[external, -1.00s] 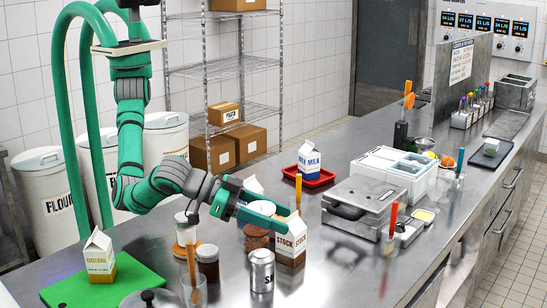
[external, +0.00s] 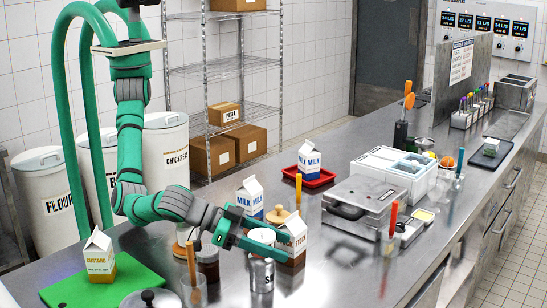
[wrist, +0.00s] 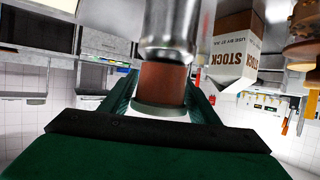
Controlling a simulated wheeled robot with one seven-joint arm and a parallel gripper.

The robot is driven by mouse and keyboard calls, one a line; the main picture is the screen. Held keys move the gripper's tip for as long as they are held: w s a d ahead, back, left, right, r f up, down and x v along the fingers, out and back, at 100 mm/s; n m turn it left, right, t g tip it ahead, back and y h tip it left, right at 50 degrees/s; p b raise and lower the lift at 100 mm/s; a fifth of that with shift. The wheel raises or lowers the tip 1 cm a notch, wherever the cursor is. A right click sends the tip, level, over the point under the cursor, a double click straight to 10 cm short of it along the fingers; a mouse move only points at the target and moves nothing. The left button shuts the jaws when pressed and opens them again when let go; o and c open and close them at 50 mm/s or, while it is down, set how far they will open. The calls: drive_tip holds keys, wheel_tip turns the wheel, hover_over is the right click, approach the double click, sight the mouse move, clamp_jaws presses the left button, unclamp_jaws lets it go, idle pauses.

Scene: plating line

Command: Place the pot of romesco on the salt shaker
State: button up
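The pot of romesco (wrist: 162,84) is reddish-brown with a pale lid. It is between the green fingers of my gripper (wrist: 163,92), which look shut on its sides. In the external view, my gripper (external: 268,243) hides most of the pot, and its pale lid (external: 262,235) shows above the fingers. The salt shaker (external: 262,276) is a metal cylinder standing on the counter directly under the pot. In the wrist view, which looks upside down, the shaker (wrist: 171,25) adjoins the pot's base. The two look in line and touching, or nearly so; a small gap cannot be ruled out.
A stock carton (external: 293,240) stands close to the right of my gripper. A milk carton (external: 249,196) and a wooden-topped jar (external: 277,215) stand behind it. A dark jar (external: 208,264) and a glass with a utensil (external: 193,288) are at left. The counter right of the shaker is clear.

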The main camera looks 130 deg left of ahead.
sight(260, 234)
drive_tip(key=shift+o, duration=1.2)
drive_tip(key=shift+s+d+r, duration=0.45)
drive_tip(key=shift+s+r, duration=0.1)
drive_tip(key=shift+s, duration=0.05)
drive_tip(key=shift+s+d+r, duration=0.4)
drive_tip(key=shift+s+r, duration=0.15)
drive_tip(key=shift+s, duration=0.05)
drive_tip(key=r, duration=0.5)
drive_tip(key=shift+w+a+r, duration=0.1)
drive_tip(key=shift+a+r, duration=0.05)
drive_tip(key=shift+a, duration=0.15)
drive_tip(key=shift+d+r, duration=0.2)
drive_tip(key=shift+r, duration=0.3)
drive_tip(key=shift+d, duration=0.15)
